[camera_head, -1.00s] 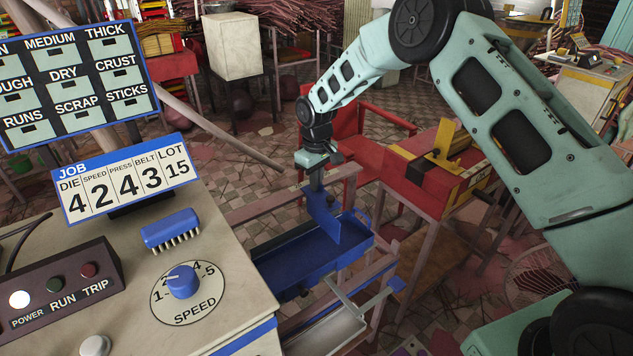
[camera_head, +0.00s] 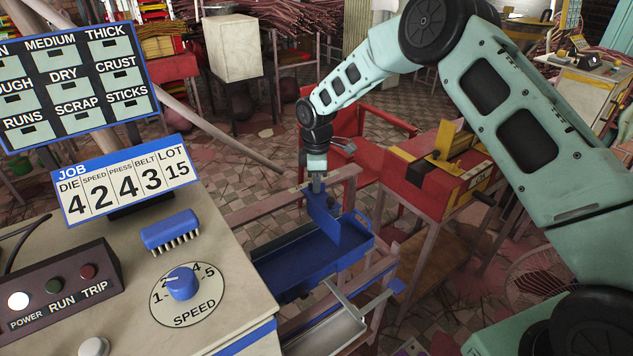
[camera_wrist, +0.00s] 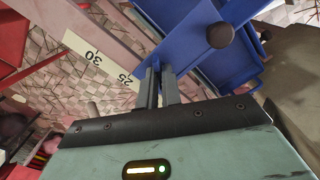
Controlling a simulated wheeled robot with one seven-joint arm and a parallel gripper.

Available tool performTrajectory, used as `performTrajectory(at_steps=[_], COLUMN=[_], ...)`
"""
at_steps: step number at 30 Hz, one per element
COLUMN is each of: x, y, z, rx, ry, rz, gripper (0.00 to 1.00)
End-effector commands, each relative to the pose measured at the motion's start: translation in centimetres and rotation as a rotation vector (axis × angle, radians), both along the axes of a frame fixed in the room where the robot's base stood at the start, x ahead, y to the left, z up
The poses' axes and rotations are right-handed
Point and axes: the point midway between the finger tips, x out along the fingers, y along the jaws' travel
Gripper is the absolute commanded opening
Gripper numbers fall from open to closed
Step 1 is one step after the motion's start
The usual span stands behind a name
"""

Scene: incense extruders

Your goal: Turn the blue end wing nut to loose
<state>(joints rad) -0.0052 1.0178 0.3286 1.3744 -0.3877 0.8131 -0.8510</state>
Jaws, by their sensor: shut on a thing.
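My gripper (camera_head: 317,186) points down at the top of this plate. In the wrist view the blue end piece (camera_wrist: 190,28) lies just beyond the fingers, with a dark round knob (camera_wrist: 220,35) on it. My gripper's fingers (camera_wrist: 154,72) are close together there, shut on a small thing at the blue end. I take it for the wing nut; the fingers hide it, and its angle cannot be told.
A pale scale strip (camera_wrist: 97,60) marked 30 and 25 runs beside the fingers. The machine top (camera_head: 120,290) with its blue speed knob (camera_head: 182,283) is at left. A red bench (camera_head: 420,185) stands close on the right. Pinkish rails flank the tray.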

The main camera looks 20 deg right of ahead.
Motion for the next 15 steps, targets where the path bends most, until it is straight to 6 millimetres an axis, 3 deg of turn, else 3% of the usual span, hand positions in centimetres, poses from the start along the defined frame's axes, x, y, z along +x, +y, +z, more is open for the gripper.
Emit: performTrajectory(at_steps=[15], x=[0.11], y=[-0.02], z=[0.14], rx=[0.0], ry=[-0.003], rz=[0.055], gripper=[0.0])
